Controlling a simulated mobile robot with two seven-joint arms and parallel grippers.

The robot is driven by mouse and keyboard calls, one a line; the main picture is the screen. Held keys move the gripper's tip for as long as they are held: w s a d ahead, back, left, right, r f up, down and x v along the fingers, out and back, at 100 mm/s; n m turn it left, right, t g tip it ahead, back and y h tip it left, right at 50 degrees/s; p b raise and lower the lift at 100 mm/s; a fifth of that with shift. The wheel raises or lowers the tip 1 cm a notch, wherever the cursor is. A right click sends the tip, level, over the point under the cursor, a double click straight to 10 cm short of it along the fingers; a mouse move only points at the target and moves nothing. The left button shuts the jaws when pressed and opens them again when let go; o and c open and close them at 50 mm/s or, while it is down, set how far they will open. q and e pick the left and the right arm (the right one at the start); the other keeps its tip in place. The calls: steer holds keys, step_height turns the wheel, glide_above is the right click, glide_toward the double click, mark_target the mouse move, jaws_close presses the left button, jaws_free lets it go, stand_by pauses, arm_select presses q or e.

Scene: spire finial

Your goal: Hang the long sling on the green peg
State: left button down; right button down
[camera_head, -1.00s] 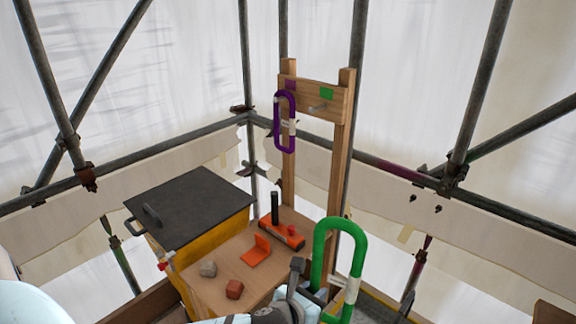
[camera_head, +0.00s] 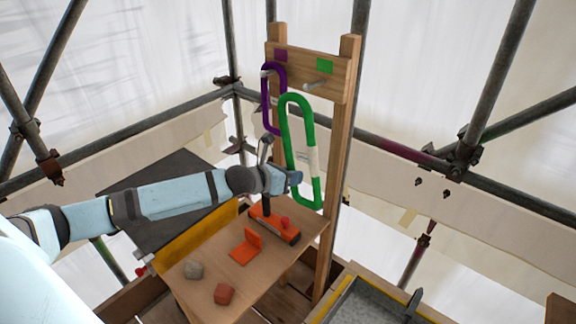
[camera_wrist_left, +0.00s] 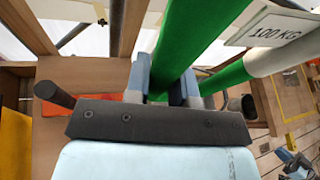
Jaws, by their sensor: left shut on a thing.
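The long green sling (camera_head: 309,150) is a closed loop with a white tag that reads 100 KG in the left wrist view (camera_wrist_left: 280,32). My left gripper (camera_head: 291,179) is shut on the sling's left side, low on the loop. The sling hangs upright in front of the wooden rack. The green peg (camera_head: 316,85) sticks out under a green patch (camera_head: 325,66) on the rack's crossboard. The sling's top bend is just below and left of the peg; whether they touch cannot be told.
A purple sling (camera_head: 267,98) hangs on the rack's left peg, partly behind the green one. The wooden bench (camera_head: 200,300) below holds an orange tool (camera_head: 275,222), an orange bracket (camera_head: 246,247) and two small blocks. Scaffold poles surround the rack.

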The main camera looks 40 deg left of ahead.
arm_select(q)
steer(key=w+a+b, duration=0.1)
steer(key=w+b, duration=0.5)
steer(key=w, duration=0.7)
steer(key=shift+w+a+r, duration=0.15)
stand_by(1.1)
stand_by(0.5)
steer(key=c, duration=0.9)
jaws_free()
